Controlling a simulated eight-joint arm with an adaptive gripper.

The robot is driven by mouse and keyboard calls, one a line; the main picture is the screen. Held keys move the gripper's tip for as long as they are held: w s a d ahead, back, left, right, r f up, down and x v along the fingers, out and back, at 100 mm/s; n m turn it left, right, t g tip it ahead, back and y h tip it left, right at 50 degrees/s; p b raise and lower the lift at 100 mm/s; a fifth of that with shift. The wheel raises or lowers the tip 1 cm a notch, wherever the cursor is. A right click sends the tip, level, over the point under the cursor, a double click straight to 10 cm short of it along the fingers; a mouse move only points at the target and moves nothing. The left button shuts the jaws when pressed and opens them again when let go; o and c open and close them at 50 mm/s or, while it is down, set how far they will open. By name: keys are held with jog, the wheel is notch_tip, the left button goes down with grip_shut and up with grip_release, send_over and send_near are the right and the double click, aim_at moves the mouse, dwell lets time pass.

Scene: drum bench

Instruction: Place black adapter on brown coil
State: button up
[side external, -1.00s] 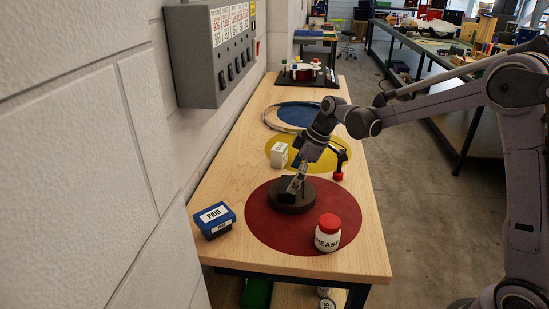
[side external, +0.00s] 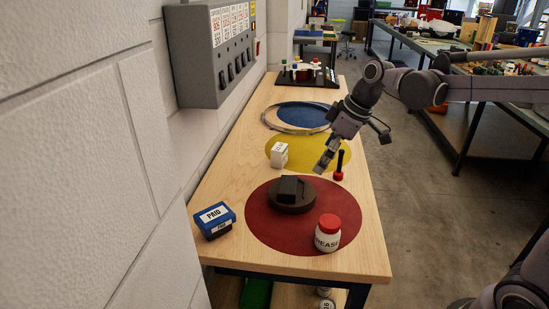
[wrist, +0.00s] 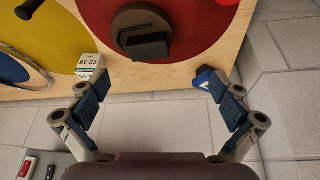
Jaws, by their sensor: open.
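The brown coil (side external: 293,204) is a flat dark brown disc lying on the red circle of the bench. The black adapter (side external: 287,188) is a small black block resting on top of the coil. Both show in the wrist view at the top middle, the coil (wrist: 132,19) with the adapter (wrist: 147,47) on it near its edge. My gripper (side external: 321,169) is open and empty, raised above the bench beyond the coil and apart from it. Its two fingers (wrist: 163,103) stand wide apart in the wrist view with nothing between them.
A white jar with a red lid (side external: 328,232) stands right of the coil. A blue PAID box (side external: 214,220) sits at the left edge. A white cube (side external: 279,155) and a black-and-red upright tool (side external: 339,168) stand near the yellow circle (side external: 296,142). A wall panel (side external: 212,58) hangs at left.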

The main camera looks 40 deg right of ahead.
jog(key=s+f+m+t+h, duration=0.1)
jog(key=s+f+m, duration=0.1)
jog(key=s, duration=0.5)
jog(key=s+f+m+t+h, duration=0.1)
jog(key=s+f+m+t, duration=0.1)
jog(key=s+m, duration=0.2)
jog(key=s, duration=0.3)
jog(key=shift+s+a+f, duration=0.35)
jog(key=shift+a+f, duration=0.05)
